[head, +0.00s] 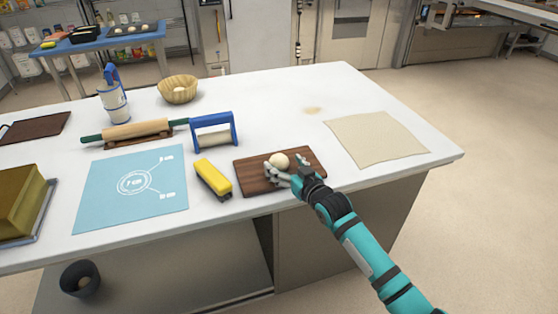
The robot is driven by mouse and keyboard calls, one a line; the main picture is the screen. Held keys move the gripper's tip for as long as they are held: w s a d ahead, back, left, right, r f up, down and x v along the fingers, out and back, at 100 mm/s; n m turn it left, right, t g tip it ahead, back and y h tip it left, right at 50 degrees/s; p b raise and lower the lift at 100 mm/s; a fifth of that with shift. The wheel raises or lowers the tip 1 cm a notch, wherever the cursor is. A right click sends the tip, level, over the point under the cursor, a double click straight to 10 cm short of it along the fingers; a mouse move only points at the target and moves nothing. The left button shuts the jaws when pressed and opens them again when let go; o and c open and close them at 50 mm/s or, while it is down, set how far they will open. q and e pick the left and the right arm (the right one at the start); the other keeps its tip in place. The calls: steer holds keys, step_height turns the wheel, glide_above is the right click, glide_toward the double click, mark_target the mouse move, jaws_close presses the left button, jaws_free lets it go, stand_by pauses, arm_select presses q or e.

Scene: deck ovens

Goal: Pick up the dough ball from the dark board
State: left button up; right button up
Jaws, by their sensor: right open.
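The pale dough ball (279,161) rests on the dark wooden board (255,178) near the front edge of the white table. My right gripper (283,172) is open, low over the board, with its fingers at the front and right of the ball. The fingers partly hide the ball's lower side, and I cannot tell whether they touch it. My left gripper does not show.
A blue mat (132,189), rolling pin (135,130) and basket (178,89) are farther left. A beige cloth (376,138) lies right.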

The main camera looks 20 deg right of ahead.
steer(key=shift+x, duration=0.95)
steer(key=shift+s, duration=0.1)
steer(key=shift+c, duration=0.4)
steer(key=c, duration=1.1)
steer(key=shift+c, duration=0.2)
